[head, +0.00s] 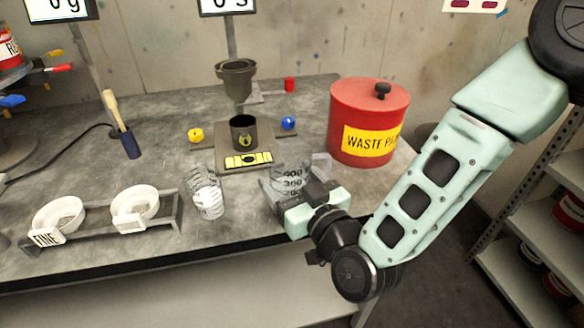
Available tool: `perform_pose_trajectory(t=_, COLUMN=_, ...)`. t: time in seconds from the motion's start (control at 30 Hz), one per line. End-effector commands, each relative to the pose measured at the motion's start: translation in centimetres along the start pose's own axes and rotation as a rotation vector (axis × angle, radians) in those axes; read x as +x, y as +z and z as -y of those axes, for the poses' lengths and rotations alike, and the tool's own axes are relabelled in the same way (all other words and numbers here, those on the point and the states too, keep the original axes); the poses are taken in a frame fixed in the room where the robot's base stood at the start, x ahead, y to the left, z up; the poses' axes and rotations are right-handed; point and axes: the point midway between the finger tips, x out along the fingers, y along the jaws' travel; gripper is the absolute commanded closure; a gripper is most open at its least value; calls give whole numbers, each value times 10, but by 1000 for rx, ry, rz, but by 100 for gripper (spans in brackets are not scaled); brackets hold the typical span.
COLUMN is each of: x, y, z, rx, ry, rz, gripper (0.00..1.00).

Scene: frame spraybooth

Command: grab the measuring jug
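The measuring jug (291,173) is a clear vessel with dark graduation numbers. It stands near the front edge of the grey bench, right of centre. My gripper (298,182) is right at the jug, reaching over the bench edge from the front right. The gripper body covers the jug's lower front. Pale grey parts show on both sides of the jug, but I cannot tell which are fingers and which is a handle. Whether the fingers touch the jug is hidden.
A clear ribbed cup (207,198) stands left of the jug. A red waste can (368,122) is behind right. A dark cup (243,132) sits on a board behind. White funnels on a rack (180,214) stand at left. Shelves (535,230) are at right.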

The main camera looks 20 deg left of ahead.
Motion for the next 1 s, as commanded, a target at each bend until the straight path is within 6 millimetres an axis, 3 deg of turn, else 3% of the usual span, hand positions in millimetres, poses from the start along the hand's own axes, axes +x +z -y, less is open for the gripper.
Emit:
perform_pose_trajectory(t=0.13, x=0, y=0, z=0, rx=0, ry=0, rz=0, gripper=25)
perform_pose_trajectory(t=0.27, x=0, y=0, z=0, rx=0, ry=0, rz=0, gripper=59)
perform_pose_trajectory(t=0.3, x=0, y=0, z=0, rx=0, ry=0, rz=0, gripper=63)
perform_pose_trajectory(t=0.73, x=0, y=-10, z=0, rx=-1, ry=0, rz=-4, gripper=63)
perform_pose_trajectory(t=1.0, x=0, y=-53, z=0, rx=-3, ry=0, rz=-8, gripper=63)
